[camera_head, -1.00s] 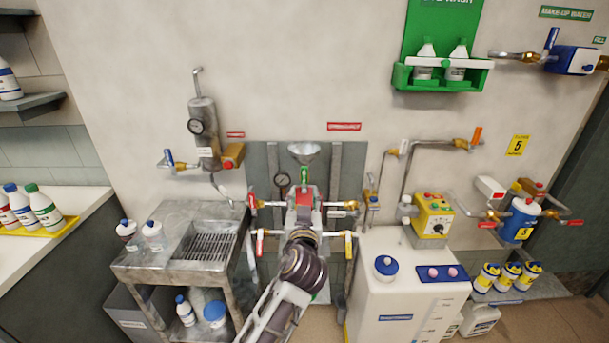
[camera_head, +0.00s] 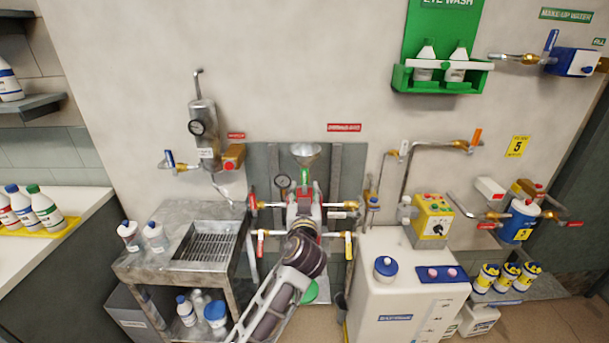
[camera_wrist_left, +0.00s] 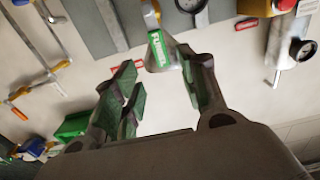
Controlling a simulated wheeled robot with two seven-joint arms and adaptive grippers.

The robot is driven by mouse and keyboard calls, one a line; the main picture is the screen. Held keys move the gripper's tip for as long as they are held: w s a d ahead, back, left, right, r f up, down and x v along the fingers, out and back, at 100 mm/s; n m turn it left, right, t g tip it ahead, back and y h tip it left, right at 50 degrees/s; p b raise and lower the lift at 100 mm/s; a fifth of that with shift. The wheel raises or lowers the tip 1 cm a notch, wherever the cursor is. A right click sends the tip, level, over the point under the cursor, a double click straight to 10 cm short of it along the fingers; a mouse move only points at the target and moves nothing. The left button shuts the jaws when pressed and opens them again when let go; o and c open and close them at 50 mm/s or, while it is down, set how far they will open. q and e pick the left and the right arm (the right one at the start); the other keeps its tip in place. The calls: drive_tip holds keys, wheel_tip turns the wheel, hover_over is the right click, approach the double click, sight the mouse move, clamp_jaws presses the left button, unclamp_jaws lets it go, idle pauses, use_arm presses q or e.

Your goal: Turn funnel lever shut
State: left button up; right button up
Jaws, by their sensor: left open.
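The steel funnel (camera_head: 305,152) stands at the top of the grey pipe panel on the wall. Its green lever (camera_head: 305,175) points up just below the cone. In the left wrist view the green lever (camera_wrist_left: 158,48), marked FUNNEL, shows beyond the fingertips, between their lines. The funnel cone (camera_wrist_left: 165,62) is partly behind it. My left gripper (camera_wrist_left: 163,82) is open and empty, facing the lever and apart from it as far as I can tell. In the head view my left gripper (camera_head: 304,200) is just below the lever, largely hidden by my wrist. My right gripper is not in view.
Valves with red handles (camera_head: 252,201) and yellow-and-white handles (camera_head: 348,245) flank the gripper closely. A gauge (camera_head: 283,181) sits left of the funnel. A metal sink stand (camera_head: 180,268) is at left, a white tank (camera_head: 400,300) at right.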

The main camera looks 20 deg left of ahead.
sight(304, 176)
use_arm(q)
drive_tip(key=p+x, duration=0.1)
drive_tip(key=x, duration=0.7)
drive_tip(key=shift+w+a+p, duration=0.2)
drive_tip(key=shift+w+p, duration=0.1)
drive_tip(key=shift+w, duration=0.3)
drive_tip(key=shift+w+a, duration=0.15)
drive_tip(key=shift+w, duration=0.25)
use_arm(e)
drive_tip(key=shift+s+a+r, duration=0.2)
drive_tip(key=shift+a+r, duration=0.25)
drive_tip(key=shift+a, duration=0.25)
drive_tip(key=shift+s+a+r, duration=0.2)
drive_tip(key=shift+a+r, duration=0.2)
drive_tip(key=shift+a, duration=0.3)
use_arm(q)
clamp_jaws()
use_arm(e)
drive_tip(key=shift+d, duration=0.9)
